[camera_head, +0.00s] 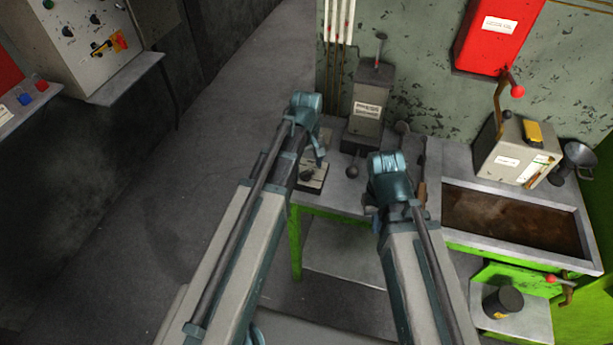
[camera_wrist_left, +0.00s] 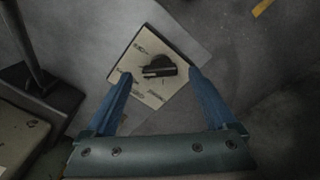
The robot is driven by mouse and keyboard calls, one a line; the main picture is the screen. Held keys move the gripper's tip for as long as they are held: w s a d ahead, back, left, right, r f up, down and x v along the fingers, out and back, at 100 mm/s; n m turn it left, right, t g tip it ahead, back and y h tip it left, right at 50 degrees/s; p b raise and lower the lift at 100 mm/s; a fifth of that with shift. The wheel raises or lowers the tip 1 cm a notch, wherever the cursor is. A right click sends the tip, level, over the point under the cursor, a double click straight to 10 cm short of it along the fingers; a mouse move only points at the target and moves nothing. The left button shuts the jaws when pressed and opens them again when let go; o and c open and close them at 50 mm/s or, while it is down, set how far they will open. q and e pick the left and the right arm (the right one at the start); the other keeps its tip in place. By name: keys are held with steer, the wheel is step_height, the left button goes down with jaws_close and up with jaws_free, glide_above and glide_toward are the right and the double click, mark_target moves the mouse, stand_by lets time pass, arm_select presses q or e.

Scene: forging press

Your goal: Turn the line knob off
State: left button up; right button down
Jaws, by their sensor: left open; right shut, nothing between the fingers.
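The line knob (camera_wrist_left: 158,67) is a black rotary knob with a bar-shaped grip, on a pale square plate (camera_wrist_left: 142,85) with small dark labels, too small to read. In the left wrist view its grip lies roughly sideways. My left gripper (camera_wrist_left: 158,82) is open, its two blue fingers apart on either side of the knob's lower area, with nothing between them. In the head view the plate (camera_head: 316,182) and knob (camera_head: 307,175) sit on the bench's left end, just under my left gripper (camera_head: 319,158). My right gripper (camera_head: 371,208) is shut and empty, mostly hidden by its wrist.
A grey box with a lever (camera_head: 368,108) stands behind the plate on the bench. To the right are a trough of brown liquid (camera_head: 510,218) and a beige box (camera_head: 520,150). A control cabinet (camera_head: 85,35) is at upper left. The floor left of the bench is clear.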

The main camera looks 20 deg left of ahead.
arm_select(q)
steer(key=shift+f+b, duration=0.4)
steer(key=shift+f, duration=0.45)
arm_select(e)
steer(key=shift+f, duration=0.85)
arm_select(q)
steer(key=c, duration=1.4)
steer(key=shift+m, duration=0.3)
steer(key=m, duration=0.3)
steer(key=shift+m, duration=0.3)
steer(key=shift+s+m, duration=0.1)
steer(key=shift+m, duration=2.2)
